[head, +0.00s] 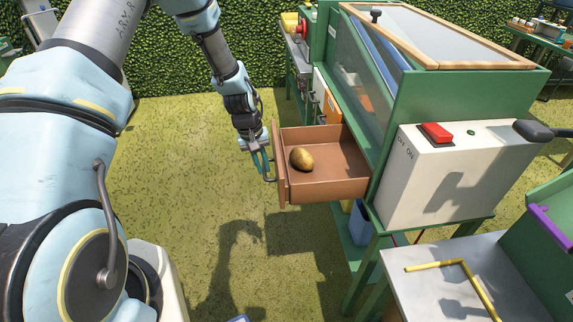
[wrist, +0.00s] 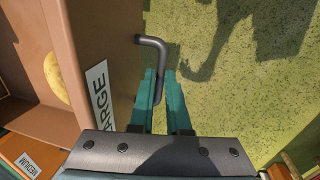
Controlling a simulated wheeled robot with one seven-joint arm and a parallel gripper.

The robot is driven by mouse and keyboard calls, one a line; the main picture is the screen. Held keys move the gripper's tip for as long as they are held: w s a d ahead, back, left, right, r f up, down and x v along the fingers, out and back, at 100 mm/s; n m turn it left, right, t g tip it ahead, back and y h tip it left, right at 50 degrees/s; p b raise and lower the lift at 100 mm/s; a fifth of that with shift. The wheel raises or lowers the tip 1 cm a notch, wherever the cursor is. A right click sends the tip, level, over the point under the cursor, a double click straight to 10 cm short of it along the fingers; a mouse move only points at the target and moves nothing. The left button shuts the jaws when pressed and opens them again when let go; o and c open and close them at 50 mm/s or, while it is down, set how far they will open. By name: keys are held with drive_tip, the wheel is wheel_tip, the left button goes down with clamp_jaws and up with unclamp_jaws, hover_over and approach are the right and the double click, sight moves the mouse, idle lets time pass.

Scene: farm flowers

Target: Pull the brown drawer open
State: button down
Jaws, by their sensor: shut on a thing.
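The brown drawer (head: 337,184) stands pulled out from the left side of the green machine in the head view. A potato-like yellow-brown object (head: 302,158) lies inside it. In the wrist view the drawer front (wrist: 112,45) bears a label reading "ARGE", its first part cut off or hidden. The dark bar handle (wrist: 152,42) sticks out from that front. My gripper (head: 264,165) is at the handle, left of the drawer. In the wrist view my gripper (wrist: 162,80) has its teal fingers closed around the handle bar.
The green machine (head: 400,88) with a white control box (head: 450,170) and red switch (head: 437,132) stands right of the drawer. A grey table (head: 440,275) is at lower right. Open grass (head: 180,180) lies left of the drawer.

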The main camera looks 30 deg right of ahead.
drive_tip(key=shift+w+a, duration=0.35)
drive_tip(key=shift+a, duration=0.55)
drive_tip(key=shift+w+a, duration=0.35)
drive_tip(key=shift+a, duration=0.5)
drive_tip(key=shift+w+a, duration=0.35)
drive_tip(key=shift+a, duration=0.55)
drive_tip(key=c, duration=0.9)
unclamp_jaws()
drive_tip(key=shift+w+a+r+b, duration=0.1)
drive_tip(key=shift+a+r+b, duration=0.3)
drive_tip(key=shift+r, duration=1.4)
drive_tip(key=shift+w+a+r+b, duration=0.2)
drive_tip(key=shift+r+b, duration=0.25)
drive_tip(key=shift+r, duration=1.3)
drive_tip(key=shift+w+a+r+b, duration=0.1)
drive_tip(key=shift+a+r+b, duration=0.3)
drive_tip(key=shift+r, duration=1.4)
